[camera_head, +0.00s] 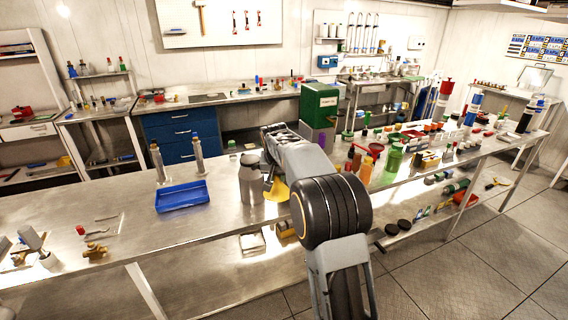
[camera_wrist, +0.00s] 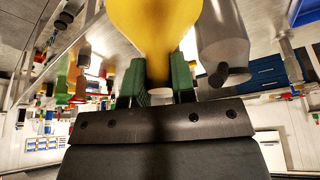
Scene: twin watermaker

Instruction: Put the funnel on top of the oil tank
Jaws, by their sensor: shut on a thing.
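A yellow funnel (camera_head: 277,190) shows beside my wrist in the head view, partly hidden by my arm. It also fills the top middle of the wrist view (camera_wrist: 155,25), with its narrow end between the green fingers. My gripper (camera_wrist: 159,84) is shut on the funnel. A grey metal can (camera_head: 250,186), which may be the oil tank, stands upright on the bench just left of the funnel. It shows at the right of the wrist view (camera_wrist: 222,35), with a dark spout or handle. The funnel is beside the can, not on it; I cannot tell whether they touch.
A blue tray (camera_head: 182,197) and two clear cylinders with caps stand left of the can. A green box (camera_head: 318,106) stands behind my arm. Several bottles, including a green one (camera_head: 393,160), crowd the bench to the right. The bench between tray and can is clear.

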